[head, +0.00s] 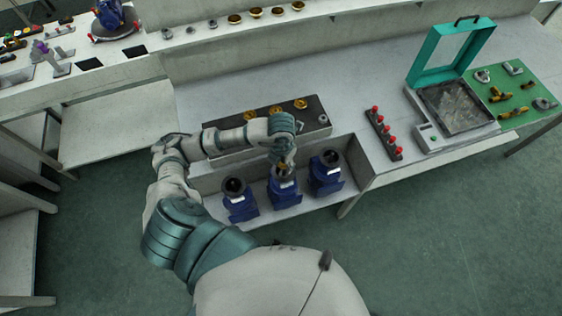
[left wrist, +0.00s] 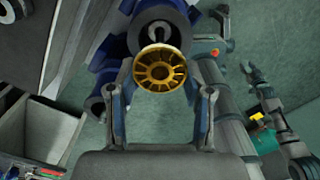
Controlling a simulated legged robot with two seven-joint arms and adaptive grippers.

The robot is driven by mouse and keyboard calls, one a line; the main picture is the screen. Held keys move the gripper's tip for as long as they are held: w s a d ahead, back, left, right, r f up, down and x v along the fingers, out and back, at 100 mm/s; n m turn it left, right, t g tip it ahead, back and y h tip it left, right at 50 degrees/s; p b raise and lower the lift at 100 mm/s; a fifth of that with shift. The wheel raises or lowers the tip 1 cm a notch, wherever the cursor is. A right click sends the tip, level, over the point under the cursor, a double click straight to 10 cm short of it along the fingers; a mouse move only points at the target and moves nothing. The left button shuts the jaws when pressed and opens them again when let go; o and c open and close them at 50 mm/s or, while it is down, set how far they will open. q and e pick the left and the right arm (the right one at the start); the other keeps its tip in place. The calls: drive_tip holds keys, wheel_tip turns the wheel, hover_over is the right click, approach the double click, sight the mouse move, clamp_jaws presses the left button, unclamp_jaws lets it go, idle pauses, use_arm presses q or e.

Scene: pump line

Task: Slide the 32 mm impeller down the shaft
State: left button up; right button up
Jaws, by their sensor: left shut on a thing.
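The brass impeller (left wrist: 160,68) is pinched between the two fingers of my left gripper (left wrist: 160,82), its vaned face toward the wrist camera. In the head view the impeller (head: 283,168) shows small below my left gripper (head: 284,160), at the middle blue pump (head: 285,190). In the left wrist view the open, dark mouth of a blue pump (left wrist: 145,18) lies just behind the impeller, with a grey shaft end (left wrist: 158,33) inside. The impeller covers part of the mouth. I cannot tell whether it touches the shaft.
Blue pumps stand left (head: 238,200) and right (head: 326,173) of the middle one on the low shelf. Behind is a dark rack (head: 222,127) with brass impellers (head: 300,104). A red-knobbed strip (head: 383,133) and a teal-lidded box (head: 450,98) stand to the right.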

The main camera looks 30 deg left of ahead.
use_arm(q)
drive_tip(key=shift+f, duration=0.15)
idle(0.4)
drive_tip(key=shift+f+b, duration=0.25)
drive_tip(key=shift+b, duration=0.2)
drive_tip(key=shift+f+b, duration=0.6)
drive_tip(key=shift+b, duration=0.15)
idle(1.0)
drive_tip(key=o, duration=1.5)
wheel_tip(320, 180, up, 12)
drive_tip(key=shift+a+f, duration=0.1)
